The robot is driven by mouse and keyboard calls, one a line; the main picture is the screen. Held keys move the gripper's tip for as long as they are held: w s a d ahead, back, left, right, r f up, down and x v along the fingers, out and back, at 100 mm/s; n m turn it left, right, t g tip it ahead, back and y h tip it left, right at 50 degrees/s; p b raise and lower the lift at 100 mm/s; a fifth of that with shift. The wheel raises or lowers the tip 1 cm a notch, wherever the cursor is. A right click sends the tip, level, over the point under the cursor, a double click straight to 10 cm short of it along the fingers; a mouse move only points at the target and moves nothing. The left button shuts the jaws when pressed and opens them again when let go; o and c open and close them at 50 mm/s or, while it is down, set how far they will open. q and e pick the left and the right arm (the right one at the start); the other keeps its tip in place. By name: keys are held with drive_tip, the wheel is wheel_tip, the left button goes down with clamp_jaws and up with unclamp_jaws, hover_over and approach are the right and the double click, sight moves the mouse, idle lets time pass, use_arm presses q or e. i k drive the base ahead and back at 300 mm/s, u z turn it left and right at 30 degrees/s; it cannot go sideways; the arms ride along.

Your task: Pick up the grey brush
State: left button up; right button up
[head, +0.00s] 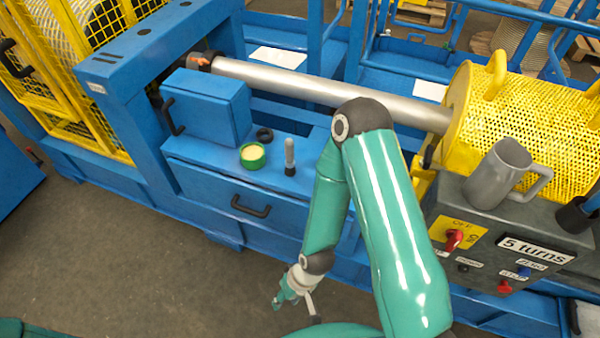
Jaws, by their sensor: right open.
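The grey brush (289,152) stands upright on the blue machine's ledge, with its grey handle up and a dark lower end on the surface. It is just right of a green tin (253,155) with pale yellow contents. My right gripper (296,307) is open and empty. It hangs low in front of the machine, below the ledge and well apart from the brush. My right arm passes close to the right of the brush in the picture without hiding it. My left gripper is not in view.
A black ring (264,134) lies behind the tin. A blue box (207,105) stands left of it. A long steel roller (310,86) runs behind the ledge to a yellow mesh guard (530,110). A grey jug (496,177) stands on the control box (470,215) at right.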

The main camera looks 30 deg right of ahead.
sight(290, 171)
drive_tip(key=z, duration=0.5)
drive_tip(key=i, duration=0.9)
drive_tip(key=u, duration=0.35)
